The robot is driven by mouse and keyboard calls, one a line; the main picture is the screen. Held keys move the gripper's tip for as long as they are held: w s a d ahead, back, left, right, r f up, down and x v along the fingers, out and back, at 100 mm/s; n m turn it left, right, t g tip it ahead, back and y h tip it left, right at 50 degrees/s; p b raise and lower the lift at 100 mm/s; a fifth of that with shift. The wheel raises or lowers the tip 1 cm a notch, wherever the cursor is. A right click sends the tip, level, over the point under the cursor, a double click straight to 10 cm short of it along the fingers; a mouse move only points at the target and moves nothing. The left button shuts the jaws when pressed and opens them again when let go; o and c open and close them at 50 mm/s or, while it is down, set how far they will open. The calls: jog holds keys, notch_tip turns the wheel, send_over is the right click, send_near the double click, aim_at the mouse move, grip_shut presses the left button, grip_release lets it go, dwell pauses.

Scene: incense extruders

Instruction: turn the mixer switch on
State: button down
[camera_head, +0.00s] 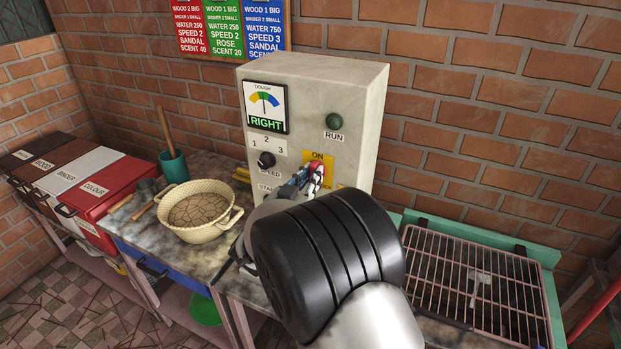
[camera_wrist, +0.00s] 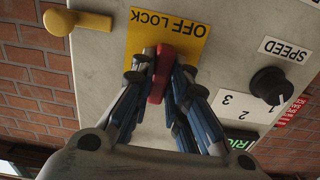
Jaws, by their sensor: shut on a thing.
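The mixer's control box (camera_head: 370,95) stands on the bench against the brick wall. Its red switch (camera_head: 317,166) sits on a yellow plate (camera_head: 318,156) marked ON at the top. In the upside-down wrist view the red switch (camera_wrist: 160,75) stands between my fingers, and the plate's OFF LOCK lettering (camera_wrist: 170,22) shows. My gripper (camera_head: 309,179) is shut on the switch, with a finger on each side of it. My wrist and fingers hide part of the lower panel in the head view. The RUN lamp (camera_head: 334,121) is dark green and looks unlit.
A black speed knob (camera_head: 266,160) is left of the switch. A yellow lever (camera_wrist: 77,22) is beside the plate. A cream bowl of brown dough (camera_head: 193,210) and a teal cup (camera_head: 174,166) stand on the bench's left. A wire rack (camera_head: 470,280) lies at the right.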

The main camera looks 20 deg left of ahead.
jog(key=c, duration=1.6)
grip_release()
jog(key=shift+o, duration=0.2)
jog(key=shift+s, duration=0.1)
jog(key=s, duration=1.1)
jog(key=shift+s+a, duration=0.4)
jog(key=shift+a, duration=0.05)
jog(key=shift+w+r, duration=0.1)
